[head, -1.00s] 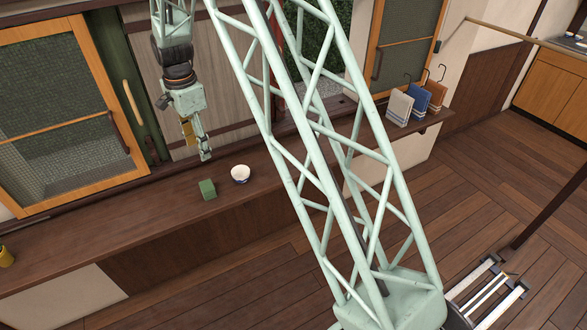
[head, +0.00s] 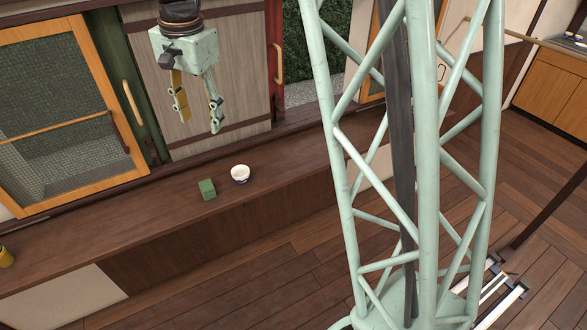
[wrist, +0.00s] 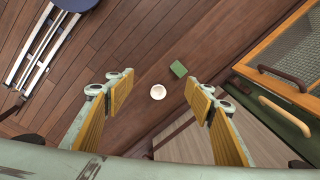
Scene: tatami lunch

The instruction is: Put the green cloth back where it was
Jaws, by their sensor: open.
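The green cloth (head: 207,190) looks like a small folded block and lies on the long wooden counter (head: 60,245), just left of a white bowl (head: 240,174) with a dark rim band. In the wrist view the green cloth (wrist: 178,69) and the bowl (wrist: 158,92) lie far below, between the fingers or nearly so. My gripper (head: 197,125) is open and empty, pointing down, high above the counter and behind the cloth in the head view. Its spread, yellow-padded fingers also show in the wrist view (wrist: 160,86).
An orange-framed sliding door (head: 75,95) stands behind the counter at left, with a wooden panel (head: 215,85) beside it. A yellow cup (head: 5,257) sits at the counter's left end. My lattice arm blocks the head view's right middle. The counter around the cloth is otherwise clear.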

